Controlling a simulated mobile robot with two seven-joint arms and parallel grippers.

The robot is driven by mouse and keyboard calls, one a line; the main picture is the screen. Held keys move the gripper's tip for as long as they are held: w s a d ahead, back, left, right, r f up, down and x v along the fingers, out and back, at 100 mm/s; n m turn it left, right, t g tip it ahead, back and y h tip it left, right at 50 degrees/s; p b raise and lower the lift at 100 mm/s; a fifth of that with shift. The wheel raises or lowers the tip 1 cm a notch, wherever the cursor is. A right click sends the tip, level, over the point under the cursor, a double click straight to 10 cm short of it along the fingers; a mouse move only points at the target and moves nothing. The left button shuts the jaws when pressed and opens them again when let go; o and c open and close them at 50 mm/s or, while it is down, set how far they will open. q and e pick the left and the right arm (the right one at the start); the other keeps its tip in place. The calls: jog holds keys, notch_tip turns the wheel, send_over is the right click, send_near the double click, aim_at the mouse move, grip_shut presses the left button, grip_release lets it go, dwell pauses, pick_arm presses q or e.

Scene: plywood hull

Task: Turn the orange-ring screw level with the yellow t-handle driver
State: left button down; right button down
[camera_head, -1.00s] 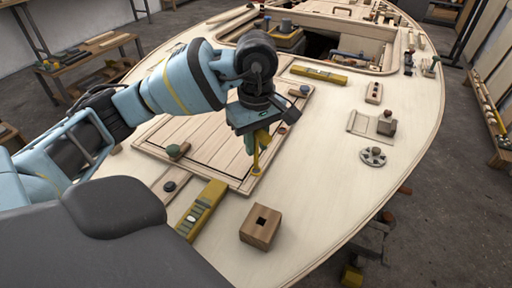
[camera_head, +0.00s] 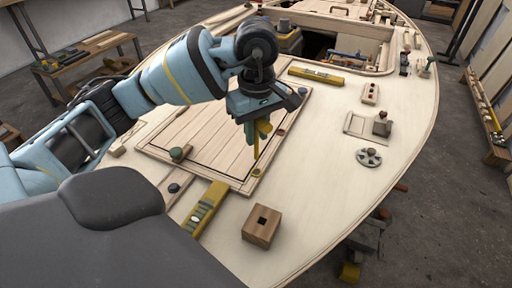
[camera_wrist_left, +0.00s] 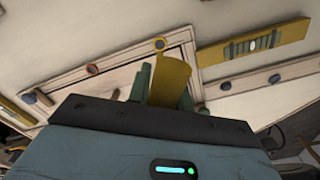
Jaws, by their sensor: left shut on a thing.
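My left gripper (camera_head: 257,122) is shut on the yellow t-handle driver (camera_head: 265,129), whose thin shaft points down. The driver also shows in the wrist view (camera_wrist_left: 170,80) between the green fingers (camera_wrist_left: 142,82). Below its tip is a yellow-ringed screw (camera_head: 257,171) at the hatch panel's near corner; it also shows in the wrist view (camera_wrist_left: 159,43). The tip looks a little above it, but contact is hard to tell. The orange-ring screw (camera_head: 282,132) is farther along the panel's right edge, and in the wrist view (camera_wrist_left: 92,69) left of the driver. My right gripper is out of view.
The hatch panel (camera_head: 212,137) has a green knob (camera_head: 176,153) on its left. A yellow level (camera_head: 207,208) and a wooden block (camera_head: 261,226) with a square hole lie nearer. A grey wheel (camera_head: 369,157) lies right. Deck between block and wheel is clear.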

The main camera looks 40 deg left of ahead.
pick_arm(q)
jog(key=s+d+f+m, duration=0.2)
jog(key=d+f+m, duration=0.2)
jog(key=d+m, duration=0.4)
jog(key=shift+s+d+m, duration=0.15)
jog(key=shift+s+m, duration=0.15)
jog(key=shift+m, duration=2.8)
